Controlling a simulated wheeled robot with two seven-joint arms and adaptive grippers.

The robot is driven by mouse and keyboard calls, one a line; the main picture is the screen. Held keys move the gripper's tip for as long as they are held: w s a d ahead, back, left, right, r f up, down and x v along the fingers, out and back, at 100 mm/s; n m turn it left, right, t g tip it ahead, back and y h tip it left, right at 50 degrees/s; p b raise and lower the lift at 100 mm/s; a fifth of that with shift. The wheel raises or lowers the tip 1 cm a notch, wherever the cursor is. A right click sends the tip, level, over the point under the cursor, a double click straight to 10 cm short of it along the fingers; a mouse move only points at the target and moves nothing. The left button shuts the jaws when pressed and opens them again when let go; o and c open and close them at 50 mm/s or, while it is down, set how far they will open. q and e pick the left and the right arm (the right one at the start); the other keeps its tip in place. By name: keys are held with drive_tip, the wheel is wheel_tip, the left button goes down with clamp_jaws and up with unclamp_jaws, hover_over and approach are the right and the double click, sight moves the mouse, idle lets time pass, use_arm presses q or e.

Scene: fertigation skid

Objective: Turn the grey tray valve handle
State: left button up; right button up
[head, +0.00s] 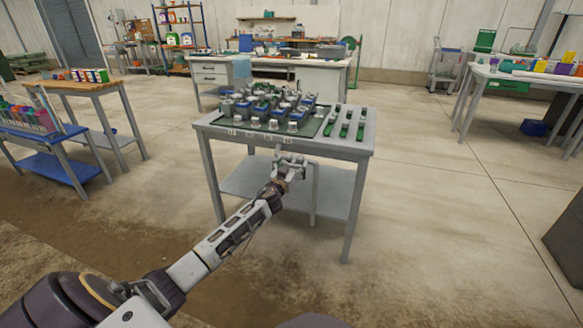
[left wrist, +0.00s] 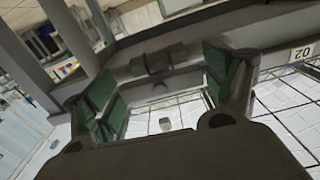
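My left gripper (head: 290,163) is at the front edge of the grey table, just below its top. In the left wrist view its two green-padded fingers (left wrist: 163,92) are apart. A dark grey bar-like part (left wrist: 157,60) shows between and beyond the fingertips; it may be the valve handle, but I cannot tell for sure or whether the fingers touch it. In the head view a small pale part (head: 278,150) hangs under the table edge beside the gripper; its shape is too small to make out. My right gripper is not in view.
A lower shelf lies beneath.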

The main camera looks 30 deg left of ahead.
use_arm(q)
drive_tip(key=c, duration=0.6)
drive_tip(key=shift+c, duration=0.2)
